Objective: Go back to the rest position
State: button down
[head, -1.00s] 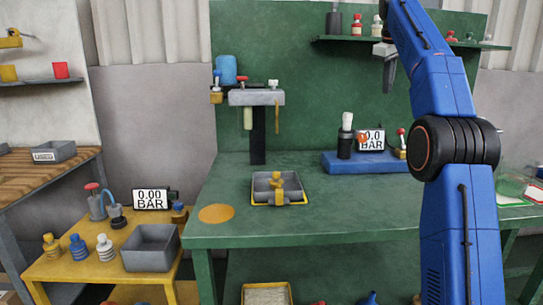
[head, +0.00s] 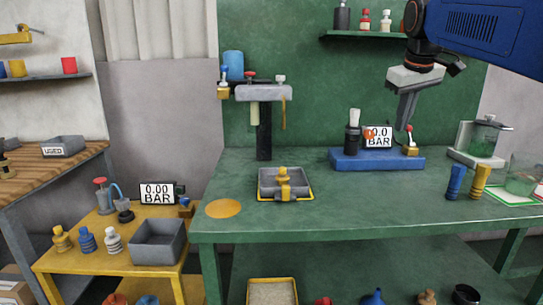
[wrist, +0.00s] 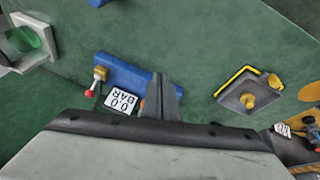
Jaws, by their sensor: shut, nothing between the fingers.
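My gripper (head: 405,112) hangs from my blue arm at the upper right of the head view, above the blue block (head: 345,160) on the green bench (head: 330,205). Its fingers are shut with nothing between them. In the wrist view the shut fingers (wrist: 163,95) overlap the block (wrist: 125,72) and stand beside the gauge (wrist: 121,101). I cannot tell the exact gap between fingers and block.
A grey tray (head: 265,190) with a brass part stands mid-bench, near an orange disc (head: 223,208). Blue and yellow cylinders (head: 480,181) and a glass-covered device (head: 480,140) stand at right. A shelf (head: 350,35) runs above. A yellow side table (head: 75,262) stands left.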

jog(key=s+a+f+m, duration=0.1)
jog(key=s+a+f, duration=0.1)
jog(key=s+f, duration=1.3)
jog(key=s+a+f+m+y, duration=0.1)
jog(key=s+a+f+m, duration=0.1)
jog(key=s+f, duration=1.3)
notch_tip(320, 180, down, 3)
jog(key=shift+a+r, duration=0.15)
jog(key=shift+a, duration=0.35)
